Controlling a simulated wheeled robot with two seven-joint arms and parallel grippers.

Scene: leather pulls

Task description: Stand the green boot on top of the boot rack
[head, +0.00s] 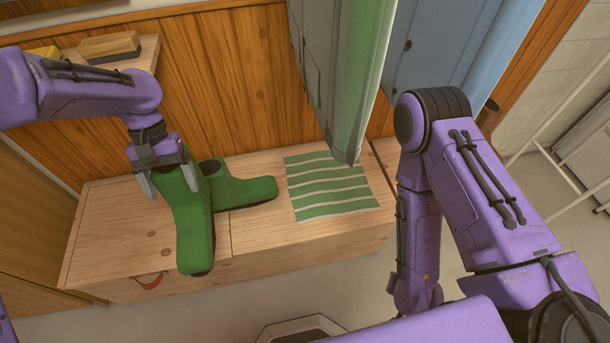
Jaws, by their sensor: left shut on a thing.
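One green boot (194,225) hangs in my left gripper (168,182), whose fingers are shut on the top of its shaft. Its toe points toward the front edge of a low wooden unit (120,225), which may be the boot rack. I cannot tell whether its sole touches the wood. A second green boot (250,191) is on the unit just to the right, its toe pointing right, partly hidden by the first. My right arm is in view at the right, but its gripper is not seen.
A green striped mat (330,185) lies on the right part of the unit. Long green (345,80) and blue (445,45) garments hang above it. A leather pull (151,281) is on the unit's front. A shelf at upper left holds a wooden brush-like block (108,46).

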